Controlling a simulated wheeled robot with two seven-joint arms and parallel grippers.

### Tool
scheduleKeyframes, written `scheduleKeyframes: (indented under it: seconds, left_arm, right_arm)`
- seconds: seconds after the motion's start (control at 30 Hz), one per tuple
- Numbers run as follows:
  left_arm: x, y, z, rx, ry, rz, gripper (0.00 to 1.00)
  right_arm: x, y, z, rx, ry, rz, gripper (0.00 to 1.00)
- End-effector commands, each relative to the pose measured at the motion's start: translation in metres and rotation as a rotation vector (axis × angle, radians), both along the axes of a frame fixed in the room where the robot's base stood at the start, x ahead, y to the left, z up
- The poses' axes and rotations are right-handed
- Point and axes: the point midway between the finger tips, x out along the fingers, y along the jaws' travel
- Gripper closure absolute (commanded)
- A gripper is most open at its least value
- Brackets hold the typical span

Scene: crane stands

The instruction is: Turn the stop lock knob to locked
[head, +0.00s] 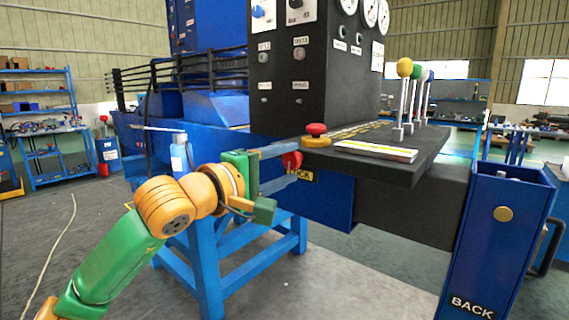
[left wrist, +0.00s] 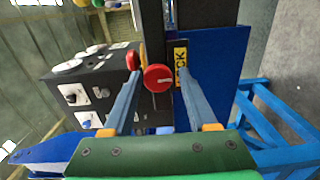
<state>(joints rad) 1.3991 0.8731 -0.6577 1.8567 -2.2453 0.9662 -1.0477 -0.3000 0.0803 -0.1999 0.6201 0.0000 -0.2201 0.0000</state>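The stop lock knob is a red round knob (head: 292,161) on the front of the black control console, under its shelf edge. In the left wrist view the red knob (left wrist: 158,78) shows a pale line on its face, beside a yellow label (left wrist: 181,62) that is partly covered by a finger. My left gripper (head: 294,164) is open, one finger above and one below the knob in the head view. In the left wrist view its fingertips (left wrist: 157,72) stand either side of the knob, with gaps showing. My right gripper is in neither view.
A red mushroom button on a yellow base (head: 316,135) stands on the console shelf just above the knob. A white pad (head: 375,151) and several levers with coloured balls (head: 404,68) are farther right. A blue box marked BACK (head: 497,240) stands at the right.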

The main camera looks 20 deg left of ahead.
Motion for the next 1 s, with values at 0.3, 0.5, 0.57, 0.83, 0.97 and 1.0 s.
scheduleKeyframes:
  seconds: [0.3,0.5,0.57,0.83,0.97,1.0]
  left_arm:
    - [0.000,0.001,0.002,-0.002,-0.005,0.001,0.25]
    - [-0.029,0.012,-0.003,0.000,-0.009,0.004,0.25]
    - [-0.041,0.016,-0.003,0.000,-0.009,0.004,0.25]
    - [-0.068,0.025,0.001,-0.001,-0.004,0.001,0.25]
    - [-0.067,0.025,0.001,-0.001,-0.004,0.001,0.25]
    - [-0.067,0.025,0.001,-0.001,-0.004,0.001,0.25]
  right_arm:
    - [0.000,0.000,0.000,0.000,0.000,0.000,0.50]
    - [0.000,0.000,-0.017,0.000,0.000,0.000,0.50]
    - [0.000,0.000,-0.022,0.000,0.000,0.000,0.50]
    - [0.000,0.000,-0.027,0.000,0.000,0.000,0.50]
    - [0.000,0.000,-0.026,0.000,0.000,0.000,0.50]
    - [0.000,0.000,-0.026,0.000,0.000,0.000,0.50]
